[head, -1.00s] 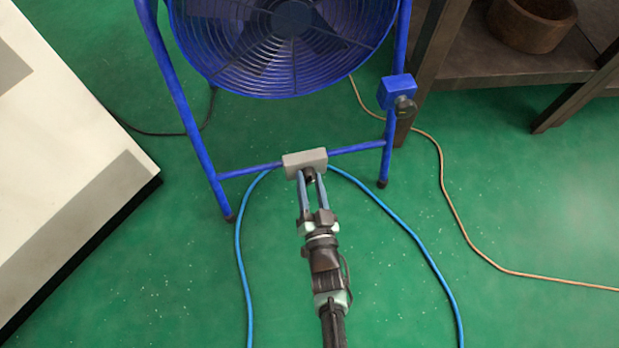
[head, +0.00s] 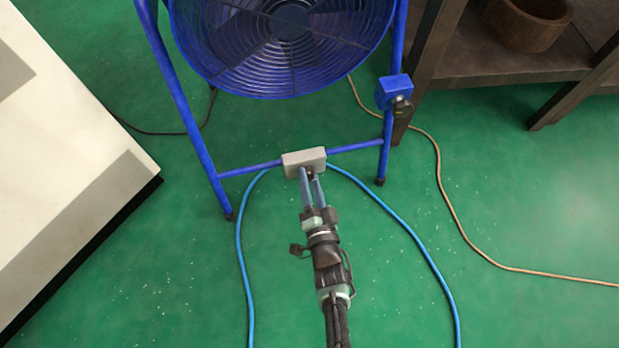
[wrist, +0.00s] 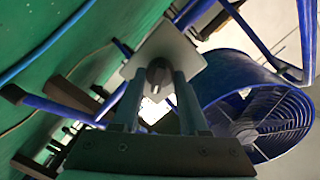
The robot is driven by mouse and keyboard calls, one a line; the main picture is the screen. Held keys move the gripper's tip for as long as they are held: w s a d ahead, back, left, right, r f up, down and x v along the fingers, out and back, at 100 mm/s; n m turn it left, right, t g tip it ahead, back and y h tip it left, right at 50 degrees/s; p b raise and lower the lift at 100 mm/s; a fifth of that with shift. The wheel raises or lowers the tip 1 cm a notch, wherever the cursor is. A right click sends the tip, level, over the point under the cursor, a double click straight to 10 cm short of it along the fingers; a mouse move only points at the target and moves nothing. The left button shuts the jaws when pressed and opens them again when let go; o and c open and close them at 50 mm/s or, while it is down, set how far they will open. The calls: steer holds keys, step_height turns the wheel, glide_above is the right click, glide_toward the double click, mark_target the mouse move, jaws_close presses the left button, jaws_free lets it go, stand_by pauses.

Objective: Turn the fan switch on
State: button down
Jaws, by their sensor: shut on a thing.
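The blue fan (head: 290,60) stands on a blue tube frame at the top of the head view; it shows at the right in the wrist view (wrist: 262,122). A grey switch box (head: 291,158) sits on the frame's lower crossbar. Its black knob (wrist: 158,72) lies between my fingers in the wrist view, in front of the pale box face (wrist: 165,48). My gripper (head: 312,174) reaches up to the box and is shut on the knob. The fingers partly hide the knob in the head view.
A blue box with a black part (head: 394,92) is on the frame's right leg. Blue hoses (head: 415,240) run from the crossbar on both sides of my arm. An orange cable (head: 446,205) crosses the green floor. A pale cabinet (head: 70,160) stands left, a dark shelf (head: 500,60) upper right.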

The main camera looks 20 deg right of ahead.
steer(key=shift+c, duration=2.2)
jaws_free()
steer(key=f+p+v, duration=0.1)
steer(key=p+v, duration=0.4)
steer(key=v, duration=0.8)
steer(key=shift+r, duration=0.5)
